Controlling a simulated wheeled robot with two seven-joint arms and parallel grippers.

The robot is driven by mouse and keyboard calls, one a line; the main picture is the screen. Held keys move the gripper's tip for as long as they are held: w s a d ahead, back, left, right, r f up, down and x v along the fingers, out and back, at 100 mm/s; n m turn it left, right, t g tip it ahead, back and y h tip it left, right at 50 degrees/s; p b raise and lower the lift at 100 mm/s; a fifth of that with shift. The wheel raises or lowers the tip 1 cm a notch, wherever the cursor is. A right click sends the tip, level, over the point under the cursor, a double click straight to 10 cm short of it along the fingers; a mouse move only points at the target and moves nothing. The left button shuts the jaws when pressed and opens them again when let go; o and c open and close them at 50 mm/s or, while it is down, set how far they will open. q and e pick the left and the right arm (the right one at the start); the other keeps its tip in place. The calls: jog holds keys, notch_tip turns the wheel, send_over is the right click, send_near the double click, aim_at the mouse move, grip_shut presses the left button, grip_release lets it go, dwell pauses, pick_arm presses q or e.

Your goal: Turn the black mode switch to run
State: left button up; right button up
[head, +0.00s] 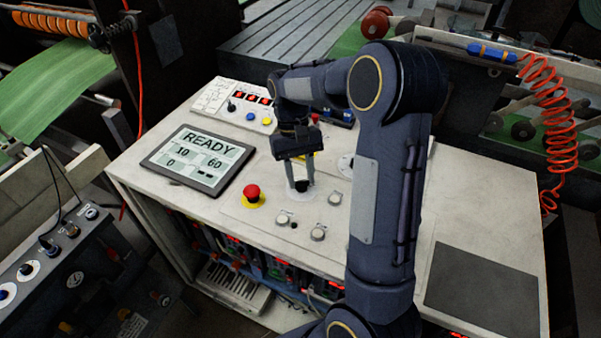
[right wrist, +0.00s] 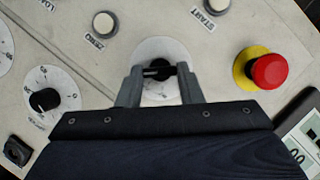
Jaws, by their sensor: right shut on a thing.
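The black mode switch (right wrist: 158,69) sits on a round white dial plate (right wrist: 160,91) in the right wrist view. My right gripper (right wrist: 160,72) is shut on the switch, one finger on each side of it. The switch's bar lies across the picture between the fingers. The markings on the plate are too small to read. In the head view my right gripper (head: 300,183) points down at the switch (head: 301,186) on the console top, to the right of the red stop button. My left gripper is not in view.
The red stop button (head: 252,194) on its yellow base stands close by. The screen (head: 198,160) reads READY with 10, 0 and 60. White push buttons (head: 283,218) and another black-knobbed dial (right wrist: 43,99) are near. The dark pad (head: 485,292) at the right is clear.

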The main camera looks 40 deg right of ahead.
jog(key=o, duration=1)
jog(key=v, duration=0.8)
jog(key=shift+s, duration=0.1)
